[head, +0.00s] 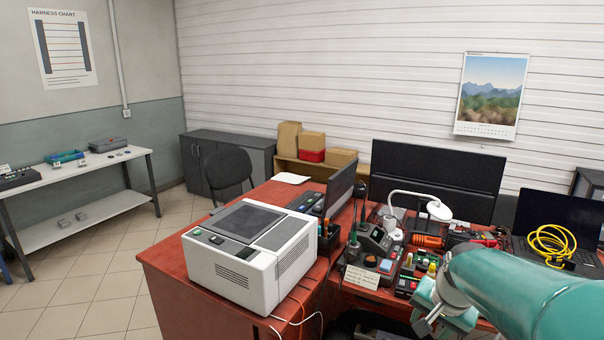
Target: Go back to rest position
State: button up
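My teal arm reaches in from the right edge, low in the head view. My gripper (428,322) is at the arm's end, in front of the red desk (165,285) near the bottom of the picture. Grey metal parts show at its tip, partly cut by the angle and the frame. I cannot tell whether its fingers are apart or closed, and I see nothing clearly held. No coolant hose can be made out for sure.
A white box-shaped machine (250,255) stands on the desk's left part. Soldering gear (375,240), a white lamp (438,210) and a laptop with a yellow cable (552,242) crowd the right part. A bench (95,165) stands far left. The tiled floor (90,270) at left is clear.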

jog(key=s+a+r+n, duration=0.2)
jog(key=s+a+n, duration=0.2)
jog(key=s, duration=0.4)
jog(key=s+a+r+n+t, duration=0.1)
jog(key=s+a+r+n, duration=0.1)
jog(key=s+a, duration=0.4)
jog(key=s+n, duration=0.1)
jog(key=s, duration=0.1)
jog(key=shift+s+r+n+t, duration=0.3)
jog(key=shift+s+n, duration=0.1)
